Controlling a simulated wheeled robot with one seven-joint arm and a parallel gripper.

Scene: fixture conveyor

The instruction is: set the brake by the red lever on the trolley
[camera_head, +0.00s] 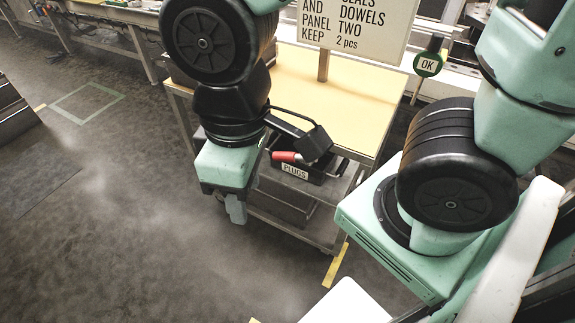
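The trolley (350,113) has a pale yellow top and a metal frame with a lower shelf. The red lever (286,156) shows at its near side, below the top and in front of a black bin. Only the red grip and a short pale piece beside it show; a black part of my wrist hides what lies above. My gripper (236,212) points down to the left of the lever and below it in the picture, apart from it. Its grey fingers are seen nearly edge-on, so I cannot tell whether they are open. Nothing is seen in them.
The black bin labelled PLUGS (318,171) sits under the trolley top. A sign (359,25) and a green OK disc (428,64) stand at the back. The floor (120,210) to the left is open, with a taped square (87,103).

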